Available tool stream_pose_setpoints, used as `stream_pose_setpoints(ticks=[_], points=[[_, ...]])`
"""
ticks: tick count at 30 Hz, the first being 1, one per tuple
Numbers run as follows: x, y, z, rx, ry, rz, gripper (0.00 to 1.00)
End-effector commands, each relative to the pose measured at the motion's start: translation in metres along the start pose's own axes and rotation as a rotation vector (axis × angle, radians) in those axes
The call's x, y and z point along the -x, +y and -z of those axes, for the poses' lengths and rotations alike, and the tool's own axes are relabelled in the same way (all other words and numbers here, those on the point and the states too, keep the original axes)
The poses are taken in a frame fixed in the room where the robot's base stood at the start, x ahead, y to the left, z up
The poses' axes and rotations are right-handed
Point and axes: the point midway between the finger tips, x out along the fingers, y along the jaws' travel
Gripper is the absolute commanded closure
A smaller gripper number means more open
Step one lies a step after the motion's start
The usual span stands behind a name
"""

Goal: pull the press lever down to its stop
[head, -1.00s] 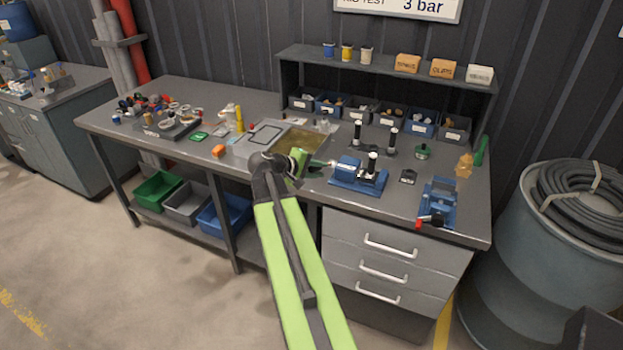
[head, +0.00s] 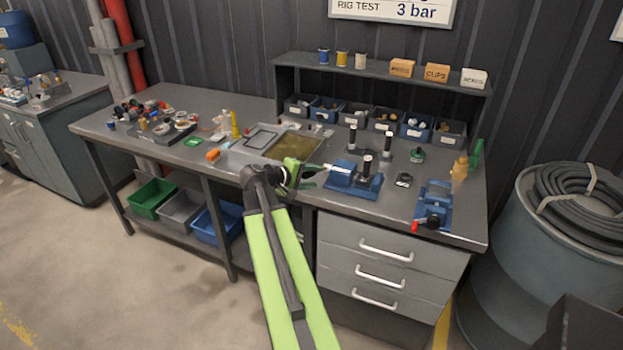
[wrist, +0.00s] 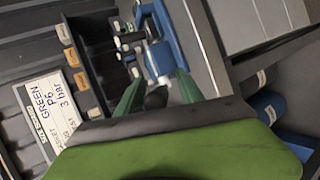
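A blue bench device (head: 342,174) with a black upright post (head: 366,166) stands on the workbench, just right of my gripper. A second blue device (head: 434,203) with a red-tipped handle (head: 415,225) stands near the bench's front right. I cannot tell for certain which part is the press lever. My gripper (head: 318,169) is above the bench, its tips pointing right at the first device. In the wrist view, my gripper's green fingers (wrist: 158,88) are spread apart, with the blue device (wrist: 167,52) beyond them. Nothing is clearly held between them.
A grey tray (head: 262,140) lies left of my gripper. Black-topped posts (head: 387,148) and a small dark block (head: 404,180) stand near the first device. A shelf with bins (head: 415,127) runs along the back. A barrel with hose (head: 570,225) stands right of the bench.

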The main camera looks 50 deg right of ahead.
Motion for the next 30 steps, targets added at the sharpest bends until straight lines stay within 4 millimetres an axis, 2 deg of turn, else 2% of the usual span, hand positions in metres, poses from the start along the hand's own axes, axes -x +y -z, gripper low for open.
stream_pose_setpoints(ticks=[7,10,14,24,30], points=[[0.001,0.002,0.0,0.001,0.0,-0.002,0.56],[0.013,0.004,0.0,0.003,0.003,-0.003,0.56],[0.044,0.006,-0.001,0.003,0.005,-0.003,0.56],[0.138,0.006,-0.002,0.002,0.004,-0.002,0.56],[0.167,0.003,-0.002,0.0,0.001,-0.001,0.56]])
